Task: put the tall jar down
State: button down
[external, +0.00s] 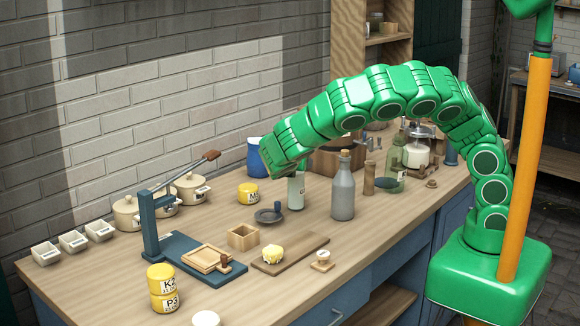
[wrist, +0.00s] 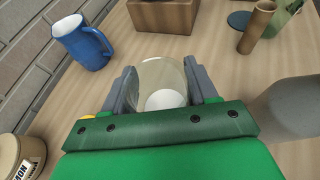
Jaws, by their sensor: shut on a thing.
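The tall jar (external: 296,193) is pale and glassy, with a label on its side. It is upright under my gripper (external: 298,170), low over the counter. I cannot tell whether its base touches the wood. In the wrist view the jar (wrist: 160,72) is clear with something white inside, and it sits between the two grey fingers of my gripper (wrist: 163,84). The fingers are shut on it from both sides. My gripper hides part of the jar's near side.
A grey bottle (external: 342,190) stands close on the right. A dark dish (external: 269,215) lies to the left, with a yellow tin (external: 248,193) and a blue mug (external: 256,157) behind. A cutting board (external: 290,253) lies in front. Bare counter (external: 310,222) shows between.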

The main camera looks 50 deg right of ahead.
jog(key=shift+c, duration=1.6)
grip_release()
jog(key=shift+r, duration=0.1)
jog(key=v, duration=1.2)
jog(key=shift+r, duration=0.15)
jog(key=shift+w, duration=0.1)
